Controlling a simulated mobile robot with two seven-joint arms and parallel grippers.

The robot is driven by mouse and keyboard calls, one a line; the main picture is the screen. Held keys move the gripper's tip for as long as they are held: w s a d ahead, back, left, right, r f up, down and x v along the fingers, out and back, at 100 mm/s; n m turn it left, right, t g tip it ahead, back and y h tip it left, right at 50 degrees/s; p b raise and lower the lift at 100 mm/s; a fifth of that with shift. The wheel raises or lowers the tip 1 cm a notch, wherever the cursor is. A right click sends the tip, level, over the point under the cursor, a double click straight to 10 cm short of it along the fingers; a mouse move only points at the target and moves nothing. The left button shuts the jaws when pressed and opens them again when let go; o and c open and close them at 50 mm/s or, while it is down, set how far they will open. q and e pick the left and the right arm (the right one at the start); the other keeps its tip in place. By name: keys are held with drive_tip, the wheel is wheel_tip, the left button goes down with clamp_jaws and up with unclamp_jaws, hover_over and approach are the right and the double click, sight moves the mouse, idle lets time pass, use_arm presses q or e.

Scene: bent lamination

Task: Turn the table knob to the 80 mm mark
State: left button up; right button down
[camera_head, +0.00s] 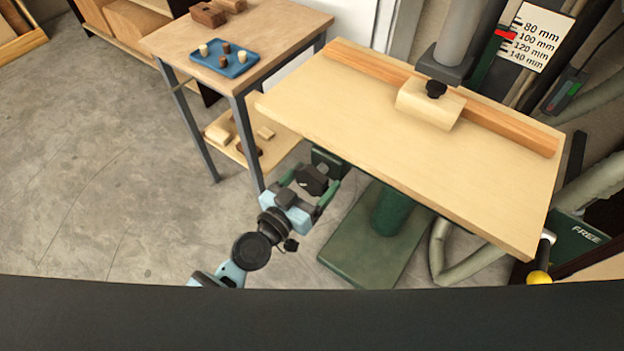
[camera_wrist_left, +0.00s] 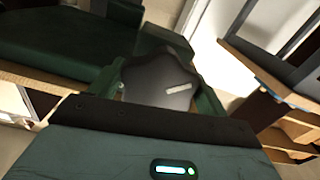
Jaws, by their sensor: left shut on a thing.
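The table knob (camera_head: 312,180) is black and lobed, at the left underside of the wooden machine table (camera_head: 470,190). My left gripper (camera_head: 310,192) is shut on the knob, with a finger on each side of it. In the left wrist view the knob (camera_wrist_left: 160,78) sits between the green fingers, and a pale bar mark shows on its face. The scale (camera_head: 535,38) at the top right reads 80, 100, 120 and 140 mm. A red pointer (camera_head: 506,33) is at its left edge, near the upper marks; its exact reading is too small to tell. My right gripper is not in view.
A side table (camera_head: 285,22) at the upper left holds a blue tray (camera_head: 228,72) with small pegs and a brown block. A wooden fence (camera_head: 520,130) and a pale block (camera_head: 425,107) stand on the machine table. A green base (camera_head: 350,240) is below it. The floor at left is clear.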

use_arm(q)
drive_tip(key=n, duration=0.6)
drive_tip(key=shift+s+d+f, duration=0.1)
drive_tip(key=shift+s+f, duration=0.05)
drive_tip(key=shift+s, duration=0.05)
drive_tip(key=n, duration=0.6)
drive_tip(key=shift+s+f+n, duration=0.1)
drive_tip(key=shift+n, duration=0.2)
drive_tip(key=n, duration=1)
drive_tip(key=shift+n, duration=0.8)
drive_tip(key=shift+s, duration=0.1)
drive_tip(key=o, duration=1)
drive_tip(key=shift+d, duration=0.15)
drive_tip(key=shift+c, duration=0.2)
drive_tip(key=v, duration=0.7)
drive_tip(key=shift+a+r, duration=0.35)
drive_tip(key=shift+r, duration=0.1)
